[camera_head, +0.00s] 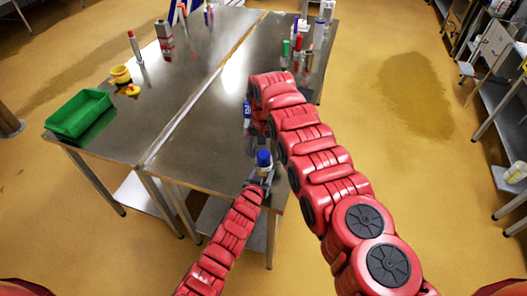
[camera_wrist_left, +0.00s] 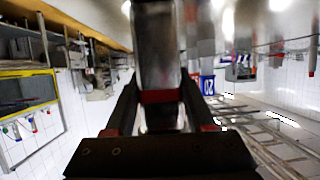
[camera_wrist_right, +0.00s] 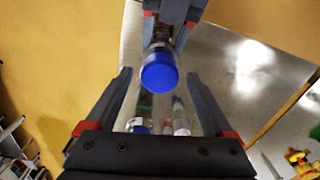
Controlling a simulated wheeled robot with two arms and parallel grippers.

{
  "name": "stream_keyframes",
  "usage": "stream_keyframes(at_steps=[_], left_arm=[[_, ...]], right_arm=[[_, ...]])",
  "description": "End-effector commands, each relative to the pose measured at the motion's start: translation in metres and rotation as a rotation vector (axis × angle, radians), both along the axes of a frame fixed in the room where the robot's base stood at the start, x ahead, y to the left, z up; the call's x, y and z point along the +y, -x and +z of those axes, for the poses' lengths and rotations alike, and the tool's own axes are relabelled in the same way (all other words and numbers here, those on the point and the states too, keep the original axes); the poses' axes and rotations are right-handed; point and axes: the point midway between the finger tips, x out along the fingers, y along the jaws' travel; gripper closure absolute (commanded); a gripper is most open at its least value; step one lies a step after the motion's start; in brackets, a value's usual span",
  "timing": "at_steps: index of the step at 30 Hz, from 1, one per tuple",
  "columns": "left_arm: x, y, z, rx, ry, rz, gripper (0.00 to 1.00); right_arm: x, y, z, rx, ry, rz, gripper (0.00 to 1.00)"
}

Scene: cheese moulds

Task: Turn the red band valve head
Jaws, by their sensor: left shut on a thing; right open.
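My left gripper (camera_wrist_left: 158,112) is shut on a clear or shiny cylinder (camera_wrist_left: 157,45). In the head view this held piece shows a blue cap (camera_head: 264,157), upright above the table's near edge. My right gripper (camera_wrist_right: 158,78) is open. In the right wrist view the blue cap (camera_wrist_right: 159,72) lies between its fingertips, with no finger visibly touching it. My right arm hides much of this gripper in the head view. A piece with a red top (camera_head: 298,43) stands at the table's far right. I cannot tell a red band on the held piece.
A blue numbered card (camera_wrist_left: 208,85) stands near my grippers. Several bottles stand at the far right. The table's middle is clear.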

Motion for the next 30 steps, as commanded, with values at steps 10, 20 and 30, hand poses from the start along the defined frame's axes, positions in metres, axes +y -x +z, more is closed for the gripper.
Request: stream_keyframes(at_steps=[10,20,30], left_arm=[[-0.0002,0.0001,-0.0001,0.0,0.001,0.0,1.0],[-0.0003,0.0001,-0.0001,0.0,0.001,0.0,1.0],[-0.0002,0.0001,-0.0001,0.0,0.001,0.0,1.0]], right_arm=[[-0.0003,0.0,-0.0059,-0.001,0.0,0.0,0.13],[-0.0004,-0.0002,-0.0055,-0.002,0.0,0.0,0.62],[-0.0005,-0.0002,-0.0054,-0.002,0.0,0.005,0.99]])
